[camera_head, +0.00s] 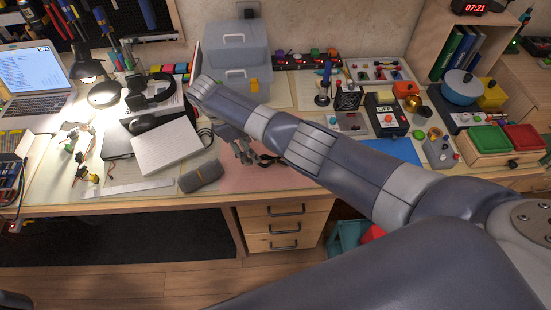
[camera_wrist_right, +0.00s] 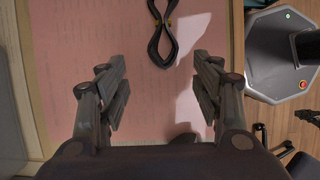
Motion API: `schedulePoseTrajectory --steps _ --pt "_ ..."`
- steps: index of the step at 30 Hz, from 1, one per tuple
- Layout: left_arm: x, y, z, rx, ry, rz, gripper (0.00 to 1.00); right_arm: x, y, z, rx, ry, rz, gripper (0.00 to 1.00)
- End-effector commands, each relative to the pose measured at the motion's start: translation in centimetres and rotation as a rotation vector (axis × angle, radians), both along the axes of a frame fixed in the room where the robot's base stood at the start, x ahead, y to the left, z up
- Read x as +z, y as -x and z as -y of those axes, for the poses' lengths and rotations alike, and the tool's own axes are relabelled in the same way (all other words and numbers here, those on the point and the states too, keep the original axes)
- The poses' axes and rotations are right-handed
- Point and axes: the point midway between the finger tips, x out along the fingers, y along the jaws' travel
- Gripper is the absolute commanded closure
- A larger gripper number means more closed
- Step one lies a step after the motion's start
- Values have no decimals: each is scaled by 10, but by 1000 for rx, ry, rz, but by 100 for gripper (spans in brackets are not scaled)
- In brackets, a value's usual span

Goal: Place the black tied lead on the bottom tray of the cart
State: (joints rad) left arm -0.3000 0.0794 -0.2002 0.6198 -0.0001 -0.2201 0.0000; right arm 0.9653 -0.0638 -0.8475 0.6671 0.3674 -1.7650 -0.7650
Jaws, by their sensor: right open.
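The black tied lead (camera_wrist_right: 163,35) lies on the pink sheet in the right wrist view, a looped bundle with a small coloured tie, cut off by the top edge. In the head view part of the lead (camera_head: 269,160) shows beside my right gripper (camera_head: 246,155), partly hidden by my forearm. The right gripper (camera_wrist_right: 158,75) is open and empty over the pink sheet; its fingers are apart and the lead lies beyond the fingertips. No cart can be made out for certain. My left gripper is not in view.
A grey case (camera_head: 202,176) and a white keyboard-like slab (camera_head: 166,146) lie left of the gripper.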

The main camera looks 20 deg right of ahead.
Motion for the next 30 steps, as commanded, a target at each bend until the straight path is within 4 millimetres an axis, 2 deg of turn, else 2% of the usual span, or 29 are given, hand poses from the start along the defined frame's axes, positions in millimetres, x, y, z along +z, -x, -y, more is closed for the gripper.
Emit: schedulePoseTrajectory --steps 5,9,18,19,25,30 --pt "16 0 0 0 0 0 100 -18 11 14 -2 3 -3 40" --pt "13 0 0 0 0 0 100 -38 13 20 -2 1 -3 40" --pt "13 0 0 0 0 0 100 -43 14 21 0 0 -1 40" --pt "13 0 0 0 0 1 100 -43 14 21 0 0 -1 42" --pt "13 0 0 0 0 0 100 -43 14 21 0 0 -1 88" --pt "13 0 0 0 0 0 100 -43 14 21 -1 0 -1 93"
